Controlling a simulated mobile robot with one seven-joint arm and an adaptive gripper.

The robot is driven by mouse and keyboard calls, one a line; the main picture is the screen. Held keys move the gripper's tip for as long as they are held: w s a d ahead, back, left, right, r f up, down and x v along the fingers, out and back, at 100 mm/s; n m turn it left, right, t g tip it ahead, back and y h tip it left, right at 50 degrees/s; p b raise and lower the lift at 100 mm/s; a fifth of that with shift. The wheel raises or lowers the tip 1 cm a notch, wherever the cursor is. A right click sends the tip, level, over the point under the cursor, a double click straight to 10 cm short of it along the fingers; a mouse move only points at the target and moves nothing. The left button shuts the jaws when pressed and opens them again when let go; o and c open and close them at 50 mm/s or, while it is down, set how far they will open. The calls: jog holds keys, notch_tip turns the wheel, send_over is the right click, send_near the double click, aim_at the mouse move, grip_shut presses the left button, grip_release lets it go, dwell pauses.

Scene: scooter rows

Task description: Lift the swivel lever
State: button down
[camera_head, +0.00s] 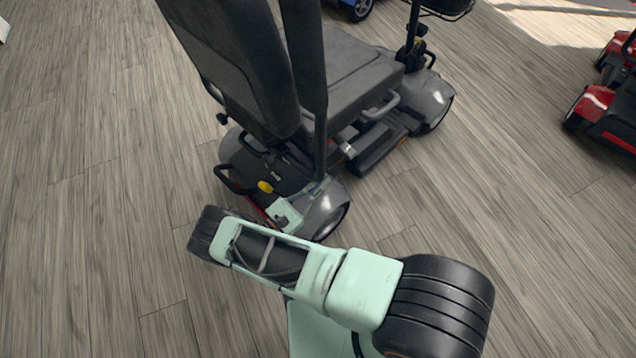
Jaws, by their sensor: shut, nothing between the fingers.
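A dark grey mobility scooter (350,85) stands in the upper middle, its padded seat back (240,65) towards me. Under the seat there are dark brackets and a small pale, silvery part (347,151); I cannot tell whether that is the swivel lever. A yellow knob (265,187) sits low on the scooter's rear. My arm reaches in from the bottom. Its far end, with my gripper (317,188), appears close beside the scooter's rear right corner, partly behind my own links. The gripper looks shut and empty. Its fingertips are too small to make out, and contact with the scooter cannot be told.
The scooter's rear wheel cover (326,212) is close to my arm. A red scooter (600,105) stands at the right edge. A blue vehicle (356,8) shows at the top. The wood-plank floor (90,200) is clear on the left and lower right.

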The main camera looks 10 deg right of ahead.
aim_at(347, 151)
jog(key=w+d+r, duration=0.3)
jog(key=d+r, duration=0.2)
jog(key=shift+d+r+b, duration=0.15)
jog(key=shift+r+b, duration=0.05)
jog(key=shift+b, duration=0.1)
jog(key=shift+s, duration=0.1)
